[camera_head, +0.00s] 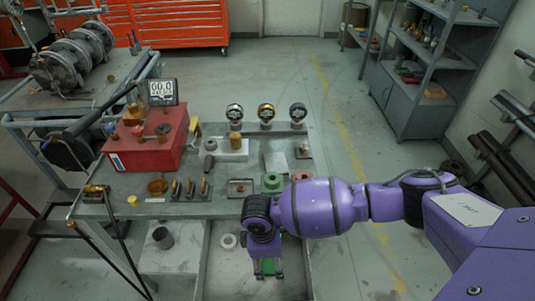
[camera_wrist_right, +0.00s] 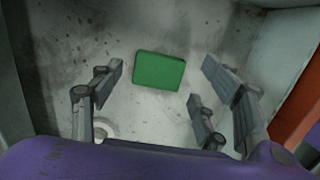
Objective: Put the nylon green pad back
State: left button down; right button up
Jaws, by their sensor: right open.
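The green pad (camera_wrist_right: 159,71) is a flat rectangle lying on a pale, stained surface in the right wrist view. In the head view a strip of it (camera_head: 267,268) shows below my right gripper (camera_head: 264,272), low beside the workbench. My right gripper is open, and its fingers (camera_wrist_right: 160,95) stand apart on either side of the pad in the wrist view. Nothing is between them in their grip; the gap in height to the pad is hard to tell. My left gripper is not in view.
A workbench (camera_head: 178,209) carries a red box (camera_head: 146,145), several gauges, a green round part (camera_head: 271,182) and small trays. A white ring (camera_head: 228,241) lies low near the pad; raised walls (camera_wrist_right: 285,62) bound that surface. Grey shelves (camera_head: 405,95) stand at right.

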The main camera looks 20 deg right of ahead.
aim_at(266, 262)
notch_tip(266, 262, up, 10)
jog(key=a+p, duration=0.1)
jog(key=shift+w, duration=0.25)
